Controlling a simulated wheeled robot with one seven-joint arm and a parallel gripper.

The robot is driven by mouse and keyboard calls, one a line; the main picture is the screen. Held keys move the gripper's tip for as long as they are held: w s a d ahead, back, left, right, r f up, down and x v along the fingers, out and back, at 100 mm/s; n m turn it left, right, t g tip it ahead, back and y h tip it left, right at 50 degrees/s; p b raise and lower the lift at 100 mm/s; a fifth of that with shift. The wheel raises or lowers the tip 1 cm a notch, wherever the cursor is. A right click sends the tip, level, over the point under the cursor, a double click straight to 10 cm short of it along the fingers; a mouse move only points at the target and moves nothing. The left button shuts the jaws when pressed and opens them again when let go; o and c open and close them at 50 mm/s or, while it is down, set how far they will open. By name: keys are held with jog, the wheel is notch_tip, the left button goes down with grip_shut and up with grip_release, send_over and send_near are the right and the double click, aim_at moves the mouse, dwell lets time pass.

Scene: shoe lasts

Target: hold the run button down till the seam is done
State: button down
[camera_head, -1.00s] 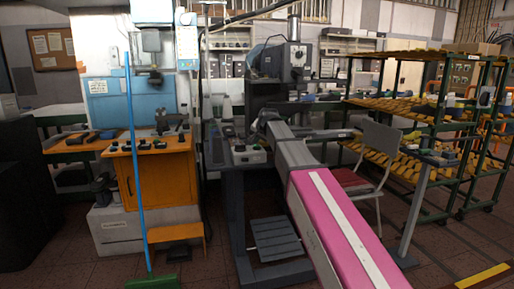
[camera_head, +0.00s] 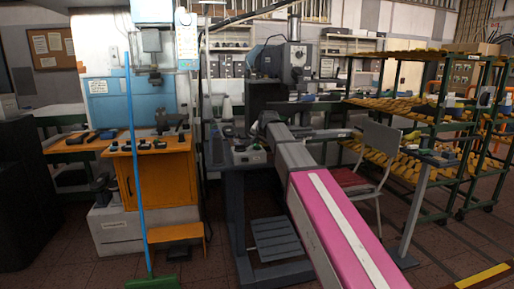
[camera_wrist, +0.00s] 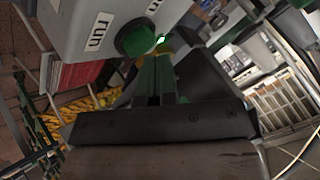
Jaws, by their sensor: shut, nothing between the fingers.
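The run button (camera_wrist: 135,38) is a round green knob on a light grey control box (camera_wrist: 85,25) in the wrist view. The word "run" is printed beside it, and a small green light glows close to its edge. My gripper (camera_wrist: 160,62) is shut and empty, its fingertips right by the button's lower right edge. I cannot tell whether they touch it or how far the button is pressed. In the head view the control box (camera_head: 248,156) sits on a dark stand, with my arm reaching in beside it. The seam is not visible.
A dark grey machine (camera_head: 285,62) stands behind the box. A chair (camera_head: 375,150) and green racks (camera_head: 440,125) of yellow lasts are at right. An orange cabinet (camera_head: 160,175) and a blue-handled broom (camera_head: 135,150) are at left.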

aim_at(258, 146)
jog(key=shift+f, duration=0.45)
dwell(1.9)
jog(key=shift+r, duration=0.1)
dwell(0.9)
jog(key=shift+r, duration=3.35)
jog(key=shift+s, duration=0.1)
